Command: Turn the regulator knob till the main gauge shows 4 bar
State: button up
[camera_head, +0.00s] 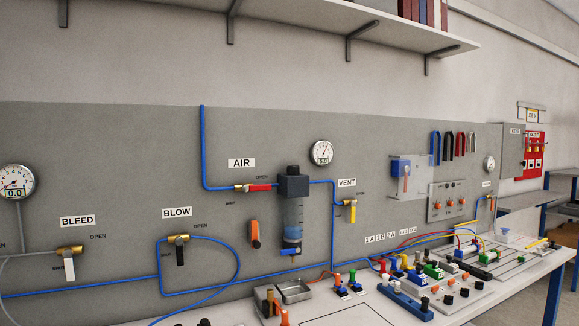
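A filter-regulator unit (293,210) hangs on the grey wall panel, with a dark block on top and a clear bowl holding blue below. A small dark cap (292,170) on its top looks like the regulator knob; its turn cannot be read. A round white gauge (322,153) sits up and right of the unit; its reading is too small to tell. A third, smaller gauge (490,164) is at the right. No label shows which is the main gauge. My gripper is not in view.
The AIR valve's red handle (260,188) lies along its pipe. The VENT valve's yellow handle (353,214) hangs down, as do the BLOW (180,255) and BLEED (70,269) handles. Below, a bench (520,278) holds a metal tray (294,291) and several fittings. A shelf (330,20) is above.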

aim_at(291, 169)
jog(key=u, duration=0.3)
jog(key=i, duration=1.1)
jog(key=u, duration=0.2)
